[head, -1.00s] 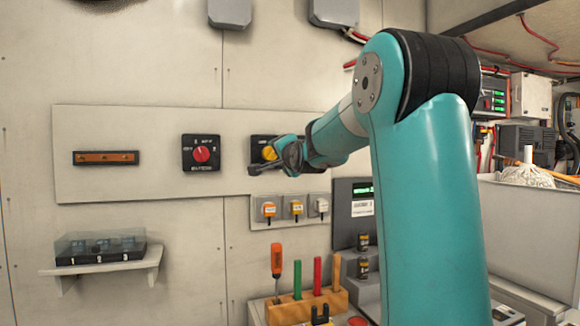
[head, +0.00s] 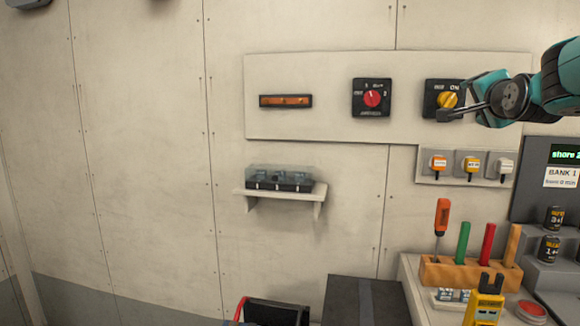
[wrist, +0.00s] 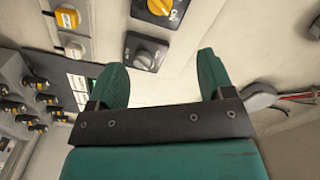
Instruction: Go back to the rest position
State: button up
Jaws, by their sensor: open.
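My gripper (head: 462,112) is at the right of the head view, in front of the wall panel. It overlaps the lower right of the black switch plate with the yellow knob (head: 447,100); the head view does not show how far off it is. In the wrist view my gripper (wrist: 160,76) has its two teal fingers wide apart with nothing between them. A yellow-knob switch (wrist: 157,7) and a grey-knob switch (wrist: 145,58) show beyond it. My upper arm is mostly outside the head view.
A red-knob switch (head: 372,98) and an orange bar (head: 286,101) are on the panel. A small wall shelf (head: 270,195) holds a clear-lidded box (head: 279,180). A tool block (head: 470,272) and yellow device (head: 485,303) stand lower right. The left wall is bare.

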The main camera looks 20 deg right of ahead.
jog(key=a+f+n+g+y, duration=0.2)
jog(key=a+f+n+y, duration=0.25)
jog(key=a, duration=0.45)
jog(key=a+f+n+g+y, duration=0.2)
jog(key=a+f+n+y, duration=0.15)
jog(key=a+f, duration=0.45)
jog(key=a+f+n+g+y, duration=0.1)
jog(key=a+f+n+y, duration=0.3)
jog(key=a, duration=0.7)
jog(key=s+a+f+n+g, duration=0.3)
jog(key=s+a+n, duration=0.1)
jog(key=s, duration=0.3)
jog(key=s+a+f+n+g+y+p, duration=0.1)
jog(key=s+a+f+n+g, duration=0.2)
jog(key=s+a+n, duration=0.2)
jog(key=s+a+f+n+g, duration=0.3)
jog(key=s+a+n+g, duration=0.1)
jog(key=s, duration=0.5)
jog(key=shift+s+a+n+y+p, duration=0.3)
jog(key=shift+a+n+y, duration=0.1)
jog(key=shift+a, duration=0.3)
jog(key=shift+w, duration=0.1)
